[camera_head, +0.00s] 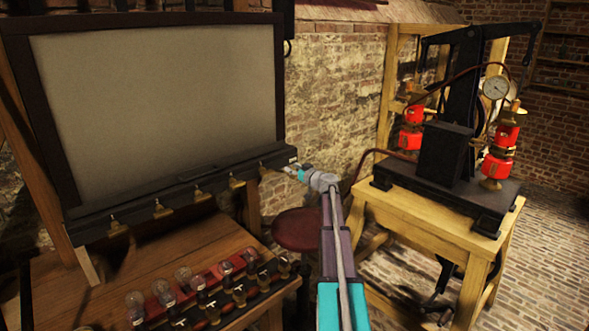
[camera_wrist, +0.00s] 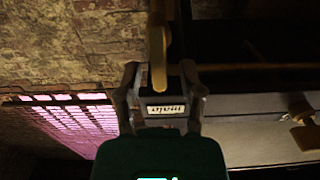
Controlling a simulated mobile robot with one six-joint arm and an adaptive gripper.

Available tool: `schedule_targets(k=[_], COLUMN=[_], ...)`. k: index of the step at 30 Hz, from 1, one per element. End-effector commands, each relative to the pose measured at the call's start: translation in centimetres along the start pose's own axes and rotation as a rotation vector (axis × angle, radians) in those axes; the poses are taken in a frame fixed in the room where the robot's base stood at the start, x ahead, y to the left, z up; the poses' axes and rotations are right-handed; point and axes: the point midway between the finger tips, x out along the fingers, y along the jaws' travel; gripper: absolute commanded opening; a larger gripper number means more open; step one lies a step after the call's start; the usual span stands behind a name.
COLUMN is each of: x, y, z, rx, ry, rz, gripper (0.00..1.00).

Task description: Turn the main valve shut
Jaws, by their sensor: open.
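In the wrist view, a brass lever handle (camera_wrist: 158,48) reaches down from the top edge, and its rounded end lies between the two fingers of my gripper (camera_wrist: 159,72). The fingers stand apart on either side of it; I cannot tell whether either one touches it. A small white label plate (camera_wrist: 166,110) shows just below the handle end, its lettering too blurred to read. In the head view, my gripper (camera_head: 293,171) is at the right end of the dark rail (camera_head: 190,188) below the large grey panel. There, the handle is hidden or too small to make out.
Several smaller brass taps (camera_head: 163,208) line the rail to the left. Glass-topped jars (camera_head: 183,276) stand on the wooden bench (camera_head: 170,240) below. A red stool (camera_head: 297,230) and a wooden table (camera_head: 450,215) with black and red apparatus stand to the right. A brick wall (camera_head: 335,90) is behind.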

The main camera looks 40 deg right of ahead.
Motion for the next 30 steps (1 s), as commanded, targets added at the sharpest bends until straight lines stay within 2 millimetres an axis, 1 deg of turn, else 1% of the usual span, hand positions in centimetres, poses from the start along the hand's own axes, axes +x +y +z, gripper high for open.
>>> schedule_targets(k=[7,8,9,14,15,16,20,21,22,24,30], x=[0.0,0.0,0.0,0.1,0.1,0.1,0.1,0.5,0.2,0.0,-0.1], y=[0.0,-0.1,-0.1,-0.1,-0.1,-0.1,-0.1,1.8,1.0,0.5,0.2], z=[0.0,0.0,0.0,0.0,0.0,0.0,0.0,0.0,0.0,0.0,0.0], rx=[0.0,0.0,0.0,0.0,0.0,0.0,0.0,0.0,0.0,0.002,0.025], ry=[0.0,0.0,0.0,0.0,0.0,0.0,0.0,0.0,0.0,0.0,0.0], rz=[0.0,0.0,0.0,-0.001,-0.001,-0.001,-0.001,-0.001,0.0,0.001,0.002], gripper=[0.5,0.46,0.39,0.09,0.02,0.0,0.0,0.0,0.0,0.0,0.0])
